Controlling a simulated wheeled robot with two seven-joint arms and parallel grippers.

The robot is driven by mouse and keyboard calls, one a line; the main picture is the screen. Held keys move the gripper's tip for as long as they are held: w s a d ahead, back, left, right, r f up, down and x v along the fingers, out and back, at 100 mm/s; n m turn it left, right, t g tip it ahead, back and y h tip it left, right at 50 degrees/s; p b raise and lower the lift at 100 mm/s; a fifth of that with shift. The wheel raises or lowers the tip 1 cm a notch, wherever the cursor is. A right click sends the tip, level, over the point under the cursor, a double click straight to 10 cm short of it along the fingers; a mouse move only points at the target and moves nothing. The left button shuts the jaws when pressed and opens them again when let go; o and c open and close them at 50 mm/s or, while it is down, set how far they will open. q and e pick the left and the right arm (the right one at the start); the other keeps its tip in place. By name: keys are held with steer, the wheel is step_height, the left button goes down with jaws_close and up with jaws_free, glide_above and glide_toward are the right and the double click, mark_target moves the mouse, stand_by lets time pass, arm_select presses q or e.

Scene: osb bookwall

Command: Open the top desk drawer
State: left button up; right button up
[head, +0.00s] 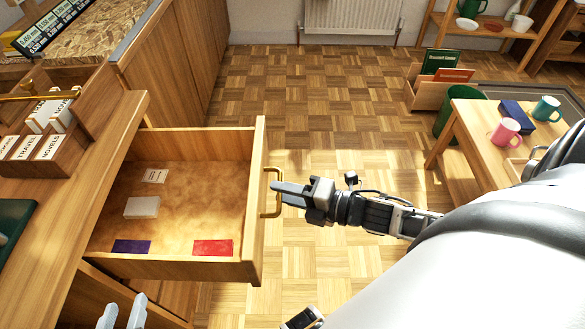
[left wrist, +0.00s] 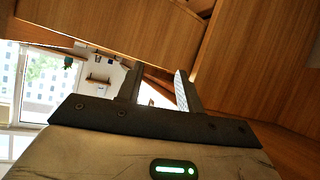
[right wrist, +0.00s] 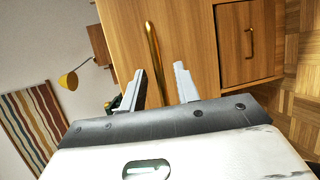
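The top desk drawer (head: 257,200) is pulled well out, its inside showing in the head view. A brass handle (head: 278,205) is on its front. My right gripper (head: 275,187) is at this handle, its fingertips overlapping it in the head view. In the right wrist view the fingers (right wrist: 163,85) are apart, with the brass bar (right wrist: 153,45) showing in the gap between them; contact cannot be told. My left gripper (head: 122,315) is low at the bottom left, below the drawer. Its fingers are apart and empty, also in the left wrist view (left wrist: 158,88).
The drawer holds a white block (head: 142,207), a white card (head: 155,175), a purple item (head: 131,246) and a red item (head: 212,247). The desk (head: 105,150) is on the left. A side table (head: 470,125) with mugs stands right. The parquet floor between is clear.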

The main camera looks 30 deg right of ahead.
arm_select(q)
steer(key=shift+w+r+p, duration=0.1)
steer(key=shift+r+p, duration=0.45)
steer(key=shift+p, duration=0.65)
arm_select(e)
steer(key=v, duration=1.6)
